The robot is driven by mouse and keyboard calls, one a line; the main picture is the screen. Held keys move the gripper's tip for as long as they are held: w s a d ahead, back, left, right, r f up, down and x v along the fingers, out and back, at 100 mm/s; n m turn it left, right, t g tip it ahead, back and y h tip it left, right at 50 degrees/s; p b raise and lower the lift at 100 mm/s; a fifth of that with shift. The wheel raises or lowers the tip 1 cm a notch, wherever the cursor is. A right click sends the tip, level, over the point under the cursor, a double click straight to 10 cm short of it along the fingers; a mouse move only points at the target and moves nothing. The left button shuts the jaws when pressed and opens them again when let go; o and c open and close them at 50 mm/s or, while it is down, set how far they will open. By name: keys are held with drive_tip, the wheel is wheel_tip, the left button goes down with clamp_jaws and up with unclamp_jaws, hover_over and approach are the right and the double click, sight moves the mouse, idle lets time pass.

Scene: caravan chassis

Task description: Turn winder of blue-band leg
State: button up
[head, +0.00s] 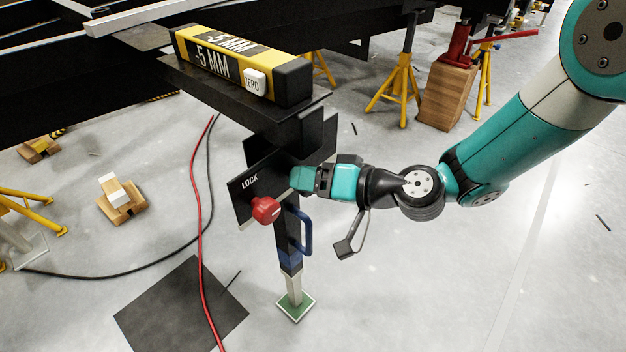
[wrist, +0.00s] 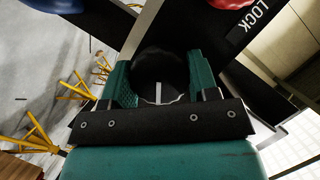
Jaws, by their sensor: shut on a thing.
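The blue-band leg (head: 291,262) stands upright under the chassis, with a blue handle (head: 307,232) on its side and a green foot plate (head: 295,306) on the floor. My gripper (head: 303,180) is at the leg's upper part, beside the black LOCK plate (head: 241,187). In the wrist view its two teal fingers (wrist: 158,82) are shut on a dark round winder (wrist: 160,67) with a pale line on its face. The winder is hidden behind my gripper in the head view. A red knob (head: 265,210) sits on the LOCK plate, left of my gripper.
A yellow and black level gauge (head: 236,66) reading -5 MM lies on the beam above, with a white ZERO button (head: 255,82). A red cable (head: 196,225) and a black cable run left of the leg. Yellow stands (head: 398,90) are behind.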

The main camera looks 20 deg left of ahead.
drive_tip(key=o, duration=0.9)
drive_tip(key=shift+s+a, duration=0.15)
drive_tip(key=shift+a, duration=0.05)
drive_tip(key=shift+c, duration=0.2)
drive_tip(key=shift+o, duration=0.3)
drive_tip(key=shift+d, duration=0.1)
drive_tip(key=p+v, duration=0.1)
drive_tip(key=v, duration=1.6)
drive_tip(key=shift+d+r+p, duration=0.15)
drive_tip(key=shift+d+p, duration=0.05)
drive_tip(key=shift+p, duration=0.1)
drive_tip(key=s+d+r+g+h, duration=0.1)
drive_tip(key=s+d+r+h, duration=1)
drive_tip(key=s+d, duration=0.2)
wheel_tip(320, 180, up, 30)
drive_tip(key=p, duration=3)
drive_tip(key=shift+a+g, duration=0.3)
